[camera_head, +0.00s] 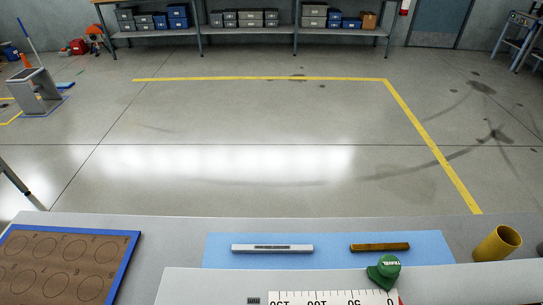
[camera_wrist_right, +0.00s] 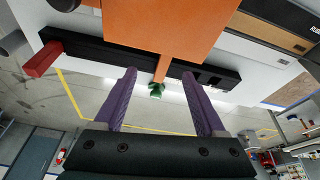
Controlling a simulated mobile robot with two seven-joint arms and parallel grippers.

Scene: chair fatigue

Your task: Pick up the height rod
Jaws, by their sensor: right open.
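Two bars lie on a blue mat (camera_head: 225,262) on the front table in the head view. One is a silver-grey bar (camera_head: 272,248) with a dark marked strip, left of centre. The other is a shorter brown bar (camera_head: 380,247) to its right. I cannot tell for certain which is the height rod. My right gripper (camera_wrist_right: 159,75) shows in the wrist view with its two purple fingers spread apart and no held object visible. An orange plate with a narrow stem (camera_wrist_right: 163,62) and a small green piece (camera_wrist_right: 156,90) appear between the fingers, beyond them. My left gripper is not in view.
A white numbered scale (camera_head: 330,297) with a green "TRAVEL" marker (camera_head: 388,266) stands before the mat. A yellow cylinder (camera_head: 497,243) is at right, a blue-edged brown board (camera_head: 128,262) at left. A black bar with a red end (camera_wrist_right: 42,60) crosses the wrist view.

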